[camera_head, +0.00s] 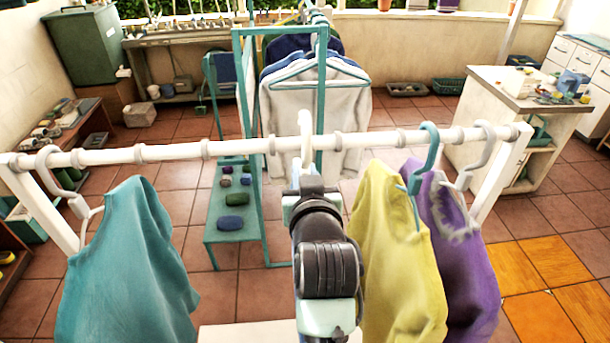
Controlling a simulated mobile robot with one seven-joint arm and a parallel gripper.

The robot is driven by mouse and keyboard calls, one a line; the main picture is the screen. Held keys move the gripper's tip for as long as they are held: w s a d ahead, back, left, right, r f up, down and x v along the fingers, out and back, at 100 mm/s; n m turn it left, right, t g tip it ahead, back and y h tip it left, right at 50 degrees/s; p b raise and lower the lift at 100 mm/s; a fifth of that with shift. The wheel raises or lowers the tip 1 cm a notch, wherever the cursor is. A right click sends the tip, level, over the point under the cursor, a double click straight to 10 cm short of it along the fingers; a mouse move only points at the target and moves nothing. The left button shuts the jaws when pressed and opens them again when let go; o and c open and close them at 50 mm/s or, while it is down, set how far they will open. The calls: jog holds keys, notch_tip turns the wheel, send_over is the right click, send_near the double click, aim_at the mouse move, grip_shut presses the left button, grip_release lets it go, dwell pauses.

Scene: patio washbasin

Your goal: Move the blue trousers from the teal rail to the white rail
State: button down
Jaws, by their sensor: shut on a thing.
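The white rail (245,146) runs across the foreground. The teal rail frame (236,95) stands behind it. My gripper (307,180) is at the middle of the white rail, seen from behind, and its fingers are largely hidden. It is shut on a white hanger, whose hook (305,122) rises above it and overlaps the white rail. I cannot tell whether the hook rests on the rail. I cannot make out the blue trousers; my arm hides what is below the gripper.
A teal garment (130,255) hangs at the left of the white rail. A yellow garment (390,260) and a purple one (455,255) hang at the right. A white garment (290,105) and dark blue clothing (285,44) hang on the teal rail. Bare rail lies left of my gripper.

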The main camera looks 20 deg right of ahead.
dwell(0.4)
jog(key=shift+f+b, duration=0.9)
jog(key=shift+f, duration=0.25)
jog(key=c, duration=0.7)
grip_release()
jog(key=shift+f, duration=0.25)
jog(key=f+v, duration=0.1)
jog(key=v, duration=0.3)
jog(key=p+v, duration=0.1)
jog(key=v, duration=0.3)
jog(key=f+v, duration=0.1)
jog(key=v, duration=0.2)
jog(key=shift+s+a+f+p, duration=0.1)
jog(key=shift+s+p, duration=0.1)
jog(key=shift+s, duration=0.15)
jog(key=shift+s+a+f+p, duration=0.1)
jog(key=shift+s+f+p, duration=0.1)
jog(key=shift+s, duration=0.1)
